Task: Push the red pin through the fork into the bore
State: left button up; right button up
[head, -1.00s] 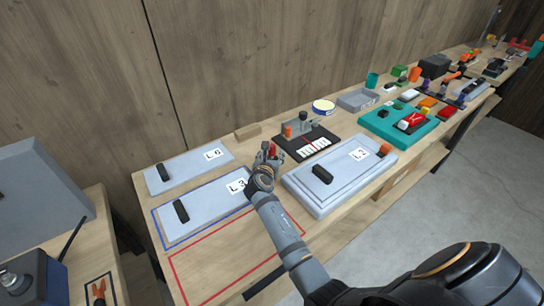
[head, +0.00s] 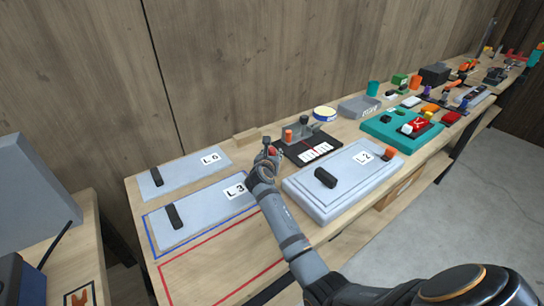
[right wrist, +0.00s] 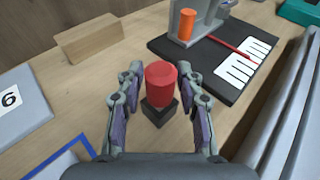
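A short red cylinder (right wrist: 161,84), which looks like the red pin, stands upright on a small dark block (right wrist: 160,110) in the right wrist view. My right gripper (head: 268,155) reaches it from the front. In the right wrist view its fingers (right wrist: 160,78) are apart, one on each side of the cylinder, with narrow gaps seeming to show. Behind right, a grey bracket (right wrist: 205,20) stands on a black board (right wrist: 215,62) with an orange cylinder (right wrist: 187,27) in front. A fork and bore cannot be made out clearly. My left gripper is out of view.
A wooden block (right wrist: 90,38) lies behind left. Grey panels marked L6 (head: 185,172), L3 (head: 200,215) and L2 (head: 340,180) lie around the gripper. A teal tray (head: 372,127) and several small parts stand farther right. Bare wood shows inside the red outline (head: 220,270).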

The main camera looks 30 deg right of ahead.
aim_at(272, 148)
grip_shut()
jog(key=shift+r, duration=0.3)
notch_tip(272, 148, up, 2)
jog(key=shift+r, duration=0.25)
jog(key=s+d+r+p, duration=0.1)
jog(key=s+d+r, duration=0.6)
jog(key=s+r, duration=0.3)
jog(key=shift+s, duration=1)
